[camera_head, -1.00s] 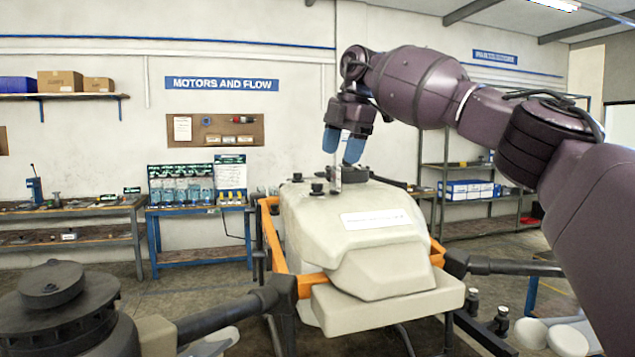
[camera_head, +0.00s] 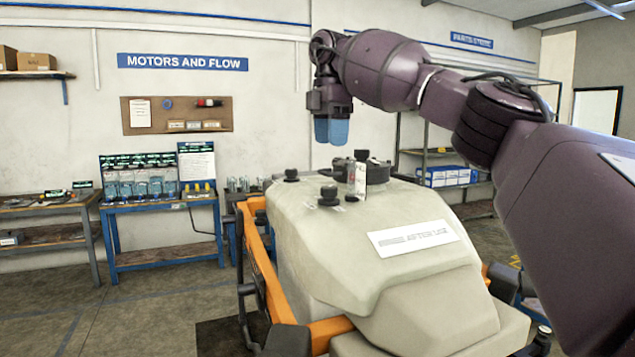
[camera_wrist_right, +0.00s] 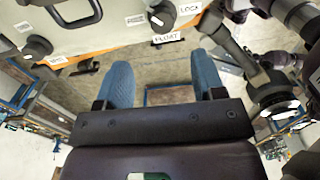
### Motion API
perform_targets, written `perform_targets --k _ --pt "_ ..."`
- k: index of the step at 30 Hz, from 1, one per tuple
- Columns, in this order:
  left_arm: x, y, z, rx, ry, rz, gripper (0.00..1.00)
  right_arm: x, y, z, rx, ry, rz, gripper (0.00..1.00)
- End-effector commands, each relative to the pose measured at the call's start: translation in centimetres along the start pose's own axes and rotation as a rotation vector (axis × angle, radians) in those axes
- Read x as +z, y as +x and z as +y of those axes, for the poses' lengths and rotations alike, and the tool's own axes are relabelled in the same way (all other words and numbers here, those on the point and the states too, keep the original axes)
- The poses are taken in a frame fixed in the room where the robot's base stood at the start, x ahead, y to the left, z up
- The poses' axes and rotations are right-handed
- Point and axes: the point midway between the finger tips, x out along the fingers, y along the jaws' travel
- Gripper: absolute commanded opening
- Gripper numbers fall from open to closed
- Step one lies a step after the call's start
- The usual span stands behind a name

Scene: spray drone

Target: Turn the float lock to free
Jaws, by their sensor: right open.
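The pale tank of the spray drone (camera_head: 350,265) stands ahead with several black knobs on top. In the right wrist view a dark knob with a white mark (camera_wrist_right: 160,14) sits at the tank's edge, beside a FLOAT label (camera_wrist_right: 168,38) and a second label that seems to read LOCK (camera_wrist_right: 188,8). Which way its mark points is hard to tell. My right gripper (camera_head: 331,130) hangs above the tank top, fingers down. In the wrist view its blue fingers (camera_wrist_right: 160,62) are apart with nothing between them, clear of the knob. My left gripper is out of view.
A large black cap (camera_head: 378,171) and black knobs (camera_head: 329,195) rise from the tank top. An orange frame (camera_head: 262,265) runs along its left side. A blue workbench (camera_head: 165,205) stands against the wall. Floor at the left is open.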

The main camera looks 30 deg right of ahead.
Motion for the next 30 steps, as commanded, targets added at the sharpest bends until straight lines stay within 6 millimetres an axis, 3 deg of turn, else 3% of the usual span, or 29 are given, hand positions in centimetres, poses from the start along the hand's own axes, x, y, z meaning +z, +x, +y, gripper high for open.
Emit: perform_targets --k 7,21,30 --pt "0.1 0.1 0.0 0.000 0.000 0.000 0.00 0.0 1.9 0.0 -0.002 -0.001 -0.001 0.63" --pt "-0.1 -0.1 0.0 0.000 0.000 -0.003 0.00 0.0 9.2 0.0 -0.002 0.000 0.000 0.63" --pt "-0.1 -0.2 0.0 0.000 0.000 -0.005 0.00 0.0 10.8 0.0 0.000 0.000 0.001 0.63"
